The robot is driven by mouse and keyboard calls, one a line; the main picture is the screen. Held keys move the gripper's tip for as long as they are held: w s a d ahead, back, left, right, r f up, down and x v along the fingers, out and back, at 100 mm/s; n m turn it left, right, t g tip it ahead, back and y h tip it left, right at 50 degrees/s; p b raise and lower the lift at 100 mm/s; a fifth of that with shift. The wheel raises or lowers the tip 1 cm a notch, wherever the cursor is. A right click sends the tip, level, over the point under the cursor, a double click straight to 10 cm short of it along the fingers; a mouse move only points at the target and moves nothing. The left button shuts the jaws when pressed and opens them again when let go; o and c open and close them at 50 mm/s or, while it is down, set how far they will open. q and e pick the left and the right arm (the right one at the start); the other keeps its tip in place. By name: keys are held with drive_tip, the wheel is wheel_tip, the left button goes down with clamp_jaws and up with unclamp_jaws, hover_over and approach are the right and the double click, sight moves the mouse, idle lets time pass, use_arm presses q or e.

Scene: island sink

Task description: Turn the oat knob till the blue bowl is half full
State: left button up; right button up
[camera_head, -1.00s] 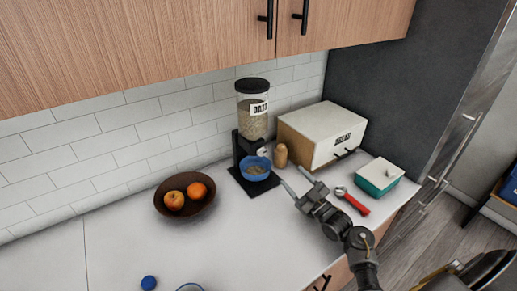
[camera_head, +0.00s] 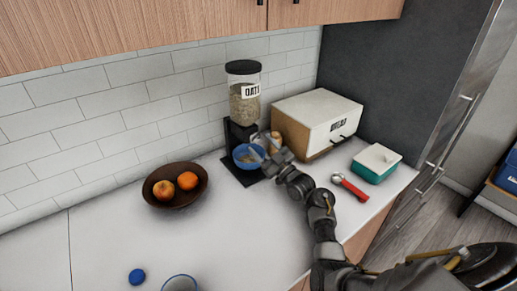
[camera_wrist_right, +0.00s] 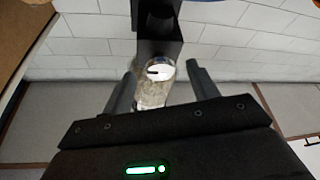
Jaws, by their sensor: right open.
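The oat dispenser (camera_head: 244,100) has a clear canister of oats with a black lid and an OATS label, on a black stand. The blue bowl (camera_head: 243,163) sits on the stand's base below it. Pale contents show inside, but their level is unclear and my gripper partly covers it. My right gripper (camera_head: 264,147) is open in front of the dispenser, above the bowl's right side. In the right wrist view, a white knob with a dark bar (camera_wrist_right: 160,72) shows between the open fingers, against the canister (camera_wrist_right: 153,95). I cannot tell whether they touch. My left gripper is not in view.
A bread box (camera_head: 318,118) stands right of the dispenser. A red-handled tool (camera_head: 350,187) and a teal box with a white lid (camera_head: 375,165) lie further right. A brown fruit bowl (camera_head: 172,201) is at left. A blue ball (camera_head: 137,276) and a glass (camera_head: 180,284) are in front.

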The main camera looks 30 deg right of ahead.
sight(254, 136)
drive_tip(key=shift+x, duration=1.2)
drive_tip(key=c, duration=1)
drive_tip(key=m+h, duration=0.1)
drive_tip(key=m, duration=0.1)
drive_tip(key=m+h+p, duration=0.1)
drive_tip(key=m, duration=0.2)
drive_tip(key=shift+a+r+t+h, duration=0.2)
drive_tip(key=shift+t+h, duration=0.1)
drive_tip(key=shift+t, duration=0.1)
drive_tip(key=shift+f+m+h, duration=0.15)
drive_tip(key=shift+m+h, duration=0.45)
drive_tip(key=shift+m, duration=0.6)
drive_tip(key=o, duration=1)
